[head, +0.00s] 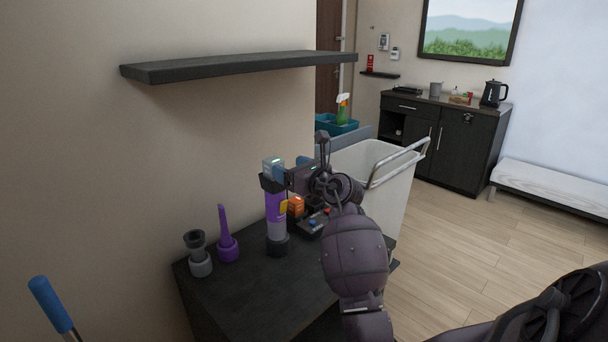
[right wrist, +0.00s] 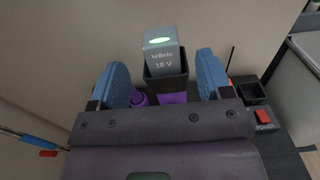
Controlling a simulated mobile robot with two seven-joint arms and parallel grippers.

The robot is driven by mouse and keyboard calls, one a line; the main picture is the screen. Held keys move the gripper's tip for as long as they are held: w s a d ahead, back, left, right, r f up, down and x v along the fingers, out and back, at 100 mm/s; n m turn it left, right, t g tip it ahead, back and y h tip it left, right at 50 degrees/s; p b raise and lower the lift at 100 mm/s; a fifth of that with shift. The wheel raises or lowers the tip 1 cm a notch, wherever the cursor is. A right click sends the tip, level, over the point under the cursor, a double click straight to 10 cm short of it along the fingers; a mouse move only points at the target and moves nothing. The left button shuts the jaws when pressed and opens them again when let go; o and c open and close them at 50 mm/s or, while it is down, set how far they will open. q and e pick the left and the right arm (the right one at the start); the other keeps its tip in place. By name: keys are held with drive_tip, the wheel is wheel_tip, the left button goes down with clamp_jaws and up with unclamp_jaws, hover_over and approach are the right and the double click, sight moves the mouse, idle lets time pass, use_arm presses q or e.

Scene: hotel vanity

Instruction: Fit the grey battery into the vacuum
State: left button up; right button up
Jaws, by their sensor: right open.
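The grey battery (head: 272,166), marked "Velbrio 18 V" with a lit green light, also shows in the right wrist view (right wrist: 161,54). Its lower part is inside the black socket at the top of the purple vacuum (head: 275,205); its upper part stands above the rim. How deep it sits cannot be told. The vacuum stands upright on the dark table. My right gripper (right wrist: 165,85) is open, with one blue finger on each side of the battery and socket, apart from both. It also reaches in from the right in the head view (head: 283,172). My left gripper is out of view.
A dark charger (right wrist: 254,92) with a red power switch stands right of the vacuum, beside an orange block (head: 296,205). Grey (head: 200,262) and purple (head: 228,245) nozzles stand to the left. A wall shelf (head: 240,66) hangs above. The table's front is clear.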

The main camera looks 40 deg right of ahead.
drive_tip(key=s+a+f+m+t+y, duration=0.2)
drive_tip(key=s+a+f+m+y, duration=0.3)
drive_tip(key=s, duration=0.4)
drive_tip(key=s+a+f+m+g+h, duration=0.2)
drive_tip(key=s+a+f+m, duration=0.2)
drive_tip(key=s+f+m, duration=0.3)
drive_tip(key=s+a+f+m+g+h, duration=0.2)
drive_tip(key=s+f+m, duration=0.6)
drive_tip(key=f+m, duration=0.5)
drive_tip(key=s+a+f+m+g+h, duration=0.2)
drive_tip(key=s+a+f+m+g, duration=0.2)
drive_tip(key=s+a+f+m, duration=0.2)
wheel_tip(320, 180, down, 5)
drive_tip(key=s+m, duration=0.2)
drive_tip(key=m, duration=0.2)
drive_tip(key=shift+m, duration=0.4)
